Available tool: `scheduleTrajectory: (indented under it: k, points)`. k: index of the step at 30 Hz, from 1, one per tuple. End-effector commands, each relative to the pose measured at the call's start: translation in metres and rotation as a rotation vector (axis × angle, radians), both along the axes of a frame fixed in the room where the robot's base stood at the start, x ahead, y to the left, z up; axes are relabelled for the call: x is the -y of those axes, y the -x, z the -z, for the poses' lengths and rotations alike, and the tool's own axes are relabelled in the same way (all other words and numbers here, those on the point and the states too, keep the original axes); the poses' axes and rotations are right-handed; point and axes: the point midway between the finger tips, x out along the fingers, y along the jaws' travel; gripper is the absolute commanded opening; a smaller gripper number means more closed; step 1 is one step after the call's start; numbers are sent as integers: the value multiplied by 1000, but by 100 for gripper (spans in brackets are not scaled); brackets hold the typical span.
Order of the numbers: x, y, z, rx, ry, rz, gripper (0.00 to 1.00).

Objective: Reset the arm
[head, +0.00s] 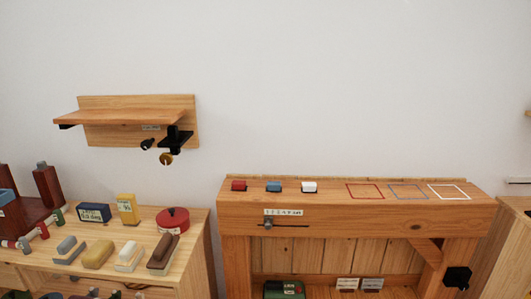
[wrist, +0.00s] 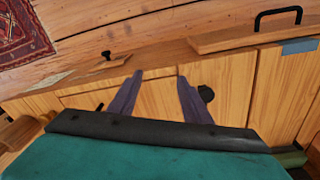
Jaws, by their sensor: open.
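My gripper (wrist: 159,88) shows in the wrist view as two dark purple fingers. They are spread apart with nothing between them. Beyond them are wooden panels and drawer-like fronts (wrist: 225,85), seen at a tilt, and a dark round knob stands close by the right finger. I cannot tell how far the fingers are from the wood. My arm and gripper do not show in the head view.
In the head view, a wooden bench (head: 345,215) carries red, blue and white blocks and three outlined squares. A left table (head: 192,228) holds a red round tin (head: 172,221) and several small items. A wall shelf (head: 125,117) hangs above. A patterned rug (wrist: 22,35) shows in the wrist view.

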Motion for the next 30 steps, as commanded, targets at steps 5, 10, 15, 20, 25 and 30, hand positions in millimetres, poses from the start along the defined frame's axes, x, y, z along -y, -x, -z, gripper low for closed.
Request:
scheduleTrajectory:
  k: [5, 10, 15, 20, 25, 30]
  points:
    - [-56, 37, 19, -101, -33, -101, 44]
    - [-98, 80, 35, -200, -57, -192, 44]
    - [-131, 129, 47, -306, -80, -280, 44]
    - [-151, 178, 55, -408, -103, -349, 44]
    - [-156, 213, 55, -496, -139, -393, 44]
    - [-157, 217, 52, -519, -155, -422, 44]
